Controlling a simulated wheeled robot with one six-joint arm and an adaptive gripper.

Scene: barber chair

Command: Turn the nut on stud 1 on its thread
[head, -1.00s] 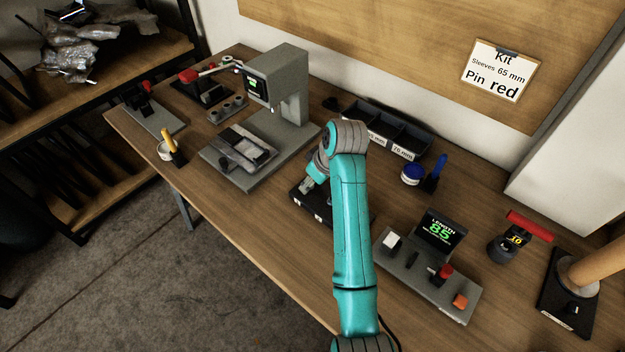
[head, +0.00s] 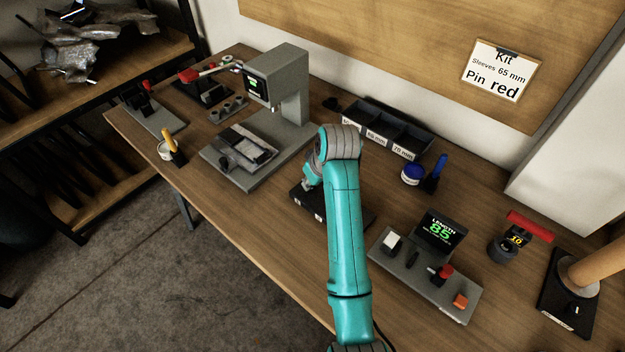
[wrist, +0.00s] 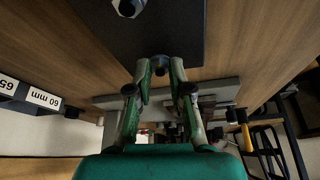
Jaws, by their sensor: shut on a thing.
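A dark block (head: 322,208) lies on the bench in the middle of the head view, partly hidden by my arm. In the wrist view the same dark plate (wrist: 175,28) fills the top. My gripper (wrist: 160,66) is at the plate's lower edge there, its fingertips closed on a small dark nut (wrist: 160,63). The stud under that nut is hidden, and I cannot read its number. A second, bright metal nut (wrist: 128,6) sits on the plate at the top edge, apart from the fingers. In the head view the fingertips are mostly hidden behind my wrist.
A grey press (head: 278,90) stands at the back left. Labelled bins (head: 392,130) stand behind my arm. A length gauge (head: 440,232) reading 85 and a red-handled tool (head: 515,235) are to the right.

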